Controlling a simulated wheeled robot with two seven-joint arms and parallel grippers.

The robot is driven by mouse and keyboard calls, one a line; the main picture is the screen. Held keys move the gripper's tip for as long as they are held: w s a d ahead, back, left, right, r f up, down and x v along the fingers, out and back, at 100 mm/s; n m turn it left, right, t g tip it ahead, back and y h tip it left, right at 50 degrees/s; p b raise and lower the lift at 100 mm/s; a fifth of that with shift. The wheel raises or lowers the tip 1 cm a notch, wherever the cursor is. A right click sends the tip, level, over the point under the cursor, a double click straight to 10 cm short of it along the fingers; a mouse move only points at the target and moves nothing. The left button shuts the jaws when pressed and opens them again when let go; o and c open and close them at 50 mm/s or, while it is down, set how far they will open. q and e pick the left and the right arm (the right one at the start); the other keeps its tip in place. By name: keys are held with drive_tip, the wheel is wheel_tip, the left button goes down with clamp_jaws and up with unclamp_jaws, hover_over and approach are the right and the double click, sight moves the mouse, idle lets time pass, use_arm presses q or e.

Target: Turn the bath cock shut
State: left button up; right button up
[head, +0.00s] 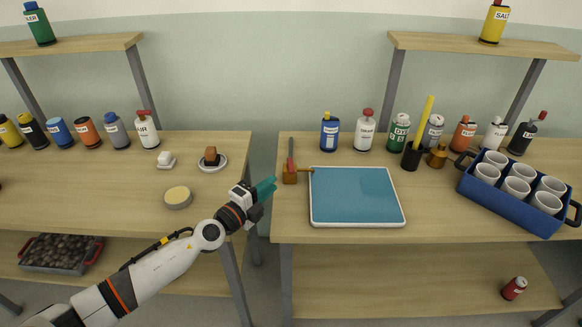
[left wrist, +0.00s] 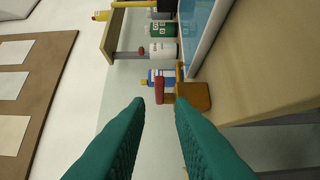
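The bath cock (head: 290,177) is a copper-brown block with a red handle (head: 291,163), at the left end of the bath (head: 357,224). The bath is a white-rimmed tray of blue water. My left gripper (head: 268,187) is open and empty, its teal fingers pointing at the cock from the left, a short gap away. In the left wrist view the cock's brown body (left wrist: 195,97) and red handle (left wrist: 160,90) lie beyond the parted fingertips (left wrist: 160,104). My right gripper is not in view.
A gap separates the left table (head: 110,190) from the right table (head: 440,225). Bottles, including a blue one (head: 330,132), line the back. A blue crate of white cups (head: 508,208) stands at the right. The right table's front strip is clear.

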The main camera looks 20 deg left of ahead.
sight(291, 166)
use_arm(q)
drive_tip(key=b+x, duration=0.1)
drive_tip(key=x, duration=0.8)
drive_tip(key=shift+w+d, duration=0.15)
drive_tip(key=shift+w, duration=0.15)
drive_tip(key=shift+c, duration=0.2)
clamp_jaws()
